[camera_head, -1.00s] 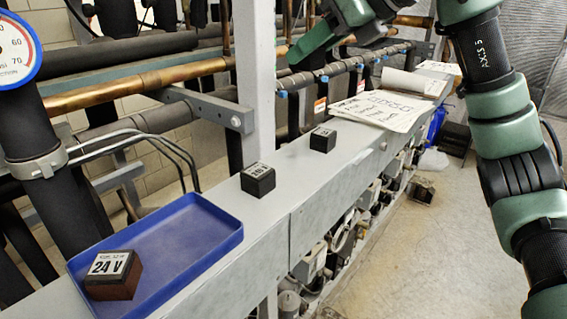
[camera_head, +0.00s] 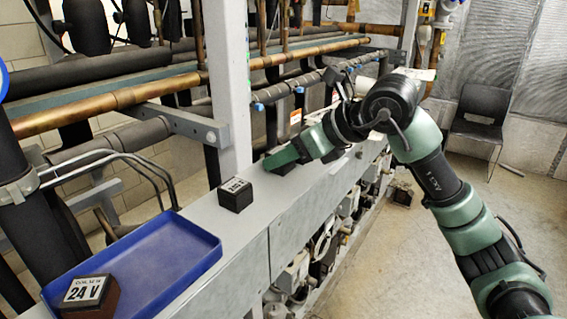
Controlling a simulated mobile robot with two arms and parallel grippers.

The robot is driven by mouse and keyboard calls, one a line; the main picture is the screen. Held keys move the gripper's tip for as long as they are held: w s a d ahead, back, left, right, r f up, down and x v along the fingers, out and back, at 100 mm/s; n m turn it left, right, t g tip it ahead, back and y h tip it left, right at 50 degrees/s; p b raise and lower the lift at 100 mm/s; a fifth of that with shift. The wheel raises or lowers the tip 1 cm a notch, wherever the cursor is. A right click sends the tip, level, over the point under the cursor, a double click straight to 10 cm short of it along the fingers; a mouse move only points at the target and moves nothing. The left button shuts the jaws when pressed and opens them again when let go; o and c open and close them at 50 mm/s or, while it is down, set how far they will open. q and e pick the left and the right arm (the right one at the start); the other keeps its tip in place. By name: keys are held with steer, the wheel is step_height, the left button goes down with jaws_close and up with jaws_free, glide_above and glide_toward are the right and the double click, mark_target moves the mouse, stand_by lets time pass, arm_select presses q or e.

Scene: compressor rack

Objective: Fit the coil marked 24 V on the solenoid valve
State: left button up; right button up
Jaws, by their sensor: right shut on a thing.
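The coil marked 24 V (camera_head: 88,295) is a dark block with a white label, lying in the blue tray (camera_head: 165,255) at the lower left. A black block with a white label (camera_head: 236,194) stands on the grey ledge right of the tray; its print is too small to read surely. My right gripper (camera_head: 283,160) is farther along the ledge, low over it, shut on a second dark block (camera_head: 286,169). The green jaw hides most of that block and its label. My left gripper is not in view. I cannot pick out the solenoid valve.
The grey ledge (camera_head: 205,232) runs from front left to back right and is bare between the tray and the first black block. A grey upright post (camera_head: 228,90) and copper pipes (camera_head: 140,92) stand behind it. A dark chair (camera_head: 478,120) is at the back right.

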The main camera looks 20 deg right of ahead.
step_height(320, 180, down, 2)
steer(key=shift+f, duration=0.1)
steer(key=shift+f, duration=0.1)
steer(key=o, duration=1.1)
